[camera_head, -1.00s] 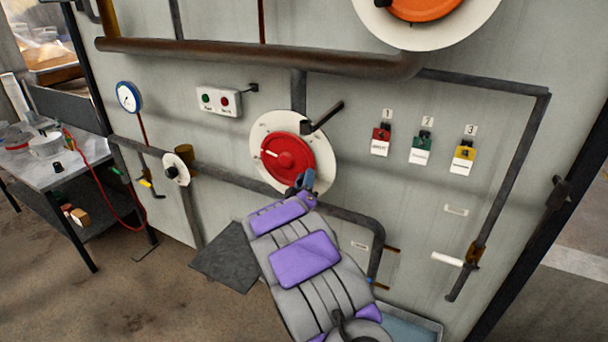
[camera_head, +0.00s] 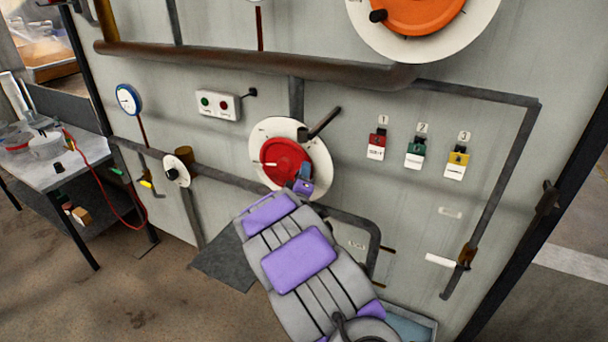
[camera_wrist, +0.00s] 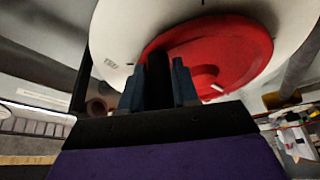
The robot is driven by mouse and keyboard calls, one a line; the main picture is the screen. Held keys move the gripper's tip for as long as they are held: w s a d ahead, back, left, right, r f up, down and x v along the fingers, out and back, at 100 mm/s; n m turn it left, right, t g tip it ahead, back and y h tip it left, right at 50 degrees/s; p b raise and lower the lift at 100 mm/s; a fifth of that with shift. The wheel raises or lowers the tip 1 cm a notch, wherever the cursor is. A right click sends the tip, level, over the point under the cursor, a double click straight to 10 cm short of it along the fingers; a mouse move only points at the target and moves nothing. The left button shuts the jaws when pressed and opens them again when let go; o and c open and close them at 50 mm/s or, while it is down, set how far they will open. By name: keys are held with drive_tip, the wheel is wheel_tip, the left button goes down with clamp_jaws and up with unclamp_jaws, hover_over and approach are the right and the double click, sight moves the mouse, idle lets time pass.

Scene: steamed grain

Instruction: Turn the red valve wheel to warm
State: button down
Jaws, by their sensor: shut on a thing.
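The red valve wheel (camera_head: 282,158) sits on a round white dial plate (camera_head: 258,150) on the grey panel. A short white mark on the wheel points left. My gripper (camera_head: 304,178) is at the wheel's lower right edge. In the wrist view my gripper's two blue fingers (camera_wrist: 158,88) are on either side of a black handle (camera_wrist: 158,75) in front of the red wheel (camera_wrist: 235,50), shut on it. My gripper hides the handle in the head view. The dial's lettering is too small to read.
A dark lever (camera_head: 322,123) sticks out at the plate's upper right. A large orange wheel (camera_head: 425,12) is above right. A brown pipe (camera_head: 240,62) crosses above, and a grey pipe (camera_head: 230,180) runs beside the dial. Coloured tags (camera_head: 415,155) hang at right.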

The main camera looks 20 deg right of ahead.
drive_tip(key=shift+w+a+r, duration=0.1)
drive_tip(key=shift+a+r, duration=0.05)
drive_tip(key=c, duration=0.9)
unclamp_jaws()
drive_tip(key=shift+a, duration=0.15)
drive_tip(key=shift+s+a+f, duration=0.15)
drive_tip(key=shift+s+f, duration=0.05)
drive_tip(key=shift+s, duration=0.25)
drive_tip(key=b+v, duration=1.6)
drive_tip(key=b, duration=0.1)
drive_tip(key=shift+s+a+b, duration=0.15)
drive_tip(key=shift+a+b, duration=0.15)
drive_tip(key=shift+a, duration=0.05)
